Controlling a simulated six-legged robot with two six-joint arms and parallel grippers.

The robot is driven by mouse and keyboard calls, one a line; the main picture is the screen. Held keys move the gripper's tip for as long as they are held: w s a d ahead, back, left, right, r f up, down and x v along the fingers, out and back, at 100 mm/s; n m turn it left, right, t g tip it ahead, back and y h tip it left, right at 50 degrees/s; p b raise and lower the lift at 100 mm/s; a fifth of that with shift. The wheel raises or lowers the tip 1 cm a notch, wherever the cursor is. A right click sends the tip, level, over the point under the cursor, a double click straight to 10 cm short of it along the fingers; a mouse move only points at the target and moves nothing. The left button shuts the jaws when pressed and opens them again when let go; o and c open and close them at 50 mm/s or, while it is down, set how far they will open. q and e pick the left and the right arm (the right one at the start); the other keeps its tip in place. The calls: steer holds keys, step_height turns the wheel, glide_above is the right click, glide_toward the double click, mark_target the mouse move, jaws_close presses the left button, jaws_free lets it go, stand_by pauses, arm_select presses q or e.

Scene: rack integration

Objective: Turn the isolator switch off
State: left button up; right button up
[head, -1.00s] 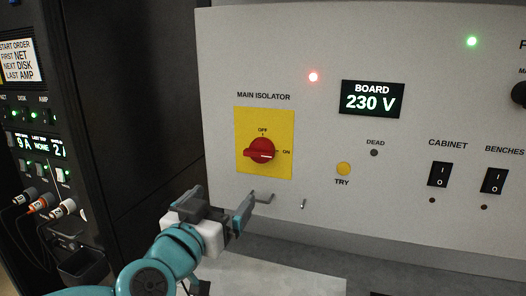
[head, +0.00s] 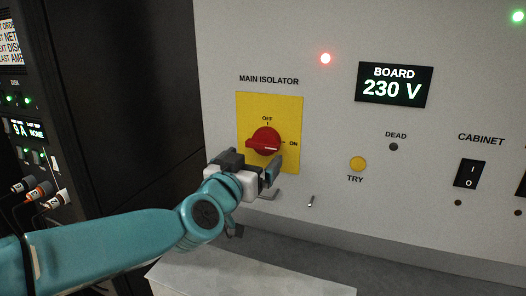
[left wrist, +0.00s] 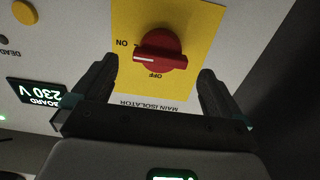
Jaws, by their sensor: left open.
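The main isolator is a red rotary knob (head: 265,142) on a yellow plate (head: 285,110) on the grey panel. Its white mark points at ON. My left gripper (head: 252,163) is just in front of the knob's lower part and hides the plate's lower edge. In the left wrist view the picture is upside down; the red knob (left wrist: 160,50) lies ahead of and between the open fingers of my left gripper (left wrist: 155,85), and I see no contact. My right gripper is not in view.
The board display (head: 393,85) reads 230 V, with a lit red lamp (head: 325,58) beside it. A yellow TRY button (head: 358,163), a DEAD lamp (head: 393,147) and a CABINET switch (head: 472,173) are to the right. A black rack (head: 120,100) stands at left.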

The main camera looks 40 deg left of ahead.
mark_target(261, 149)
arm_select(q)
steer(key=x, duration=0.5)
steer(key=shift+w+a+r, duration=0.15)
steer(key=shift+w+a, duration=0.15)
steer(key=shift+w, duration=0.4)
steer(key=shift+s, duration=0.2)
steer(key=c, duration=0.8)
